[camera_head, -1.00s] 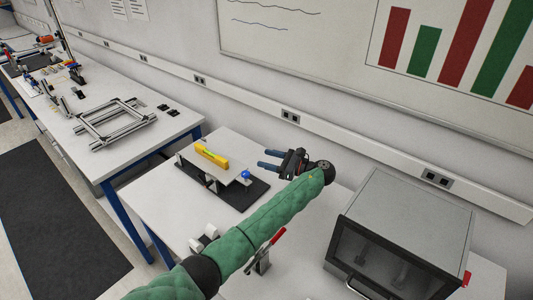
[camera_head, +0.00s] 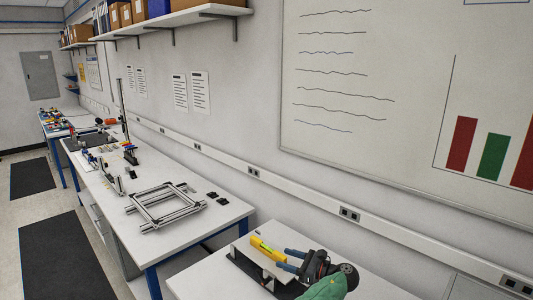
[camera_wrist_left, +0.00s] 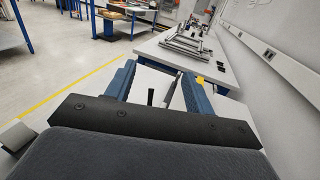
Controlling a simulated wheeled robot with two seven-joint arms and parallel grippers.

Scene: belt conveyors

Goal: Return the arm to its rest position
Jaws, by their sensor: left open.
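My left gripper (camera_head: 289,260) is at the bottom of the head view, over the near table, with its green sleeved arm behind it. Its two blue fingers are apart and nothing shows between them. In the left wrist view the open fingers (camera_wrist_left: 160,85) point out over the white table. A yellow level (camera_head: 268,249) lies on a small raised plate beside the fingertips, on the near table. It shows only as a small yellow patch in the left wrist view (camera_wrist_left: 199,80). My right gripper is not in view.
A white table (camera_head: 209,282) stands under the gripper. A farther bench (camera_head: 226,213) holds an aluminium frame (camera_head: 165,206) and small black parts. The wall with its socket rail (camera_head: 300,190) runs along the right. A dark mat (camera_head: 57,262) lies on the floor at the left.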

